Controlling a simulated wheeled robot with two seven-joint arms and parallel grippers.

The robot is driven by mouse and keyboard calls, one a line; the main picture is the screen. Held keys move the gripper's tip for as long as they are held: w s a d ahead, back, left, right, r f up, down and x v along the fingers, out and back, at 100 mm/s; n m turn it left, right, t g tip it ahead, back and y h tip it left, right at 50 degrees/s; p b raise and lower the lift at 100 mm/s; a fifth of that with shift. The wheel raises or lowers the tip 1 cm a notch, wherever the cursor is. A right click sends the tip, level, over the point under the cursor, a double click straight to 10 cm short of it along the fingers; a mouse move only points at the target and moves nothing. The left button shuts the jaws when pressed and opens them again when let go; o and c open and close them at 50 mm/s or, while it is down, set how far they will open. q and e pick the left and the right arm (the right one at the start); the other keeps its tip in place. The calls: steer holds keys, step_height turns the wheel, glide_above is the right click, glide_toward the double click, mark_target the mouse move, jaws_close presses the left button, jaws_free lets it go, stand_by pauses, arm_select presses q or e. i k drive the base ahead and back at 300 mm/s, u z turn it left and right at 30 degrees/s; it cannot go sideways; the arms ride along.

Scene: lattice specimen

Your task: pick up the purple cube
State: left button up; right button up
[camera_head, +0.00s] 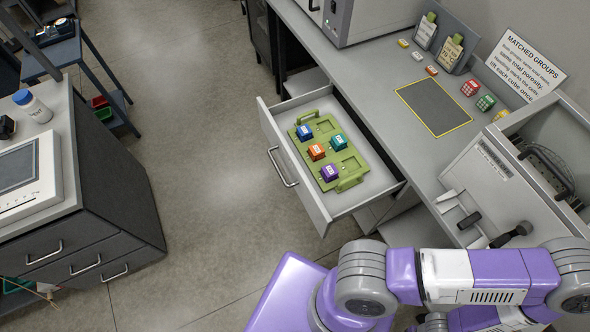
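The purple cube (329,172) sits in a green tray (347,184) inside the open drawer (306,203), at the tray's near end. An orange cube (316,152), a teal cube (338,142) and a blue cube (304,132) sit in the same tray. Nothing covers the purple cube from above. Neither of my grippers shows in the head view; only purple, white and grey parts of my arm and body show at the bottom right, apart from the cube.
The drawer juts out from the grey counter (385,62). On the counter are a dark yellow-edged mat (433,107), a red cube (470,87), a green cube (486,103) and a sign (524,62). Open floor (200,130) lies left of the drawer.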

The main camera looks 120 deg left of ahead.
mark_target(329, 172)
steer(key=u, duration=3.55)
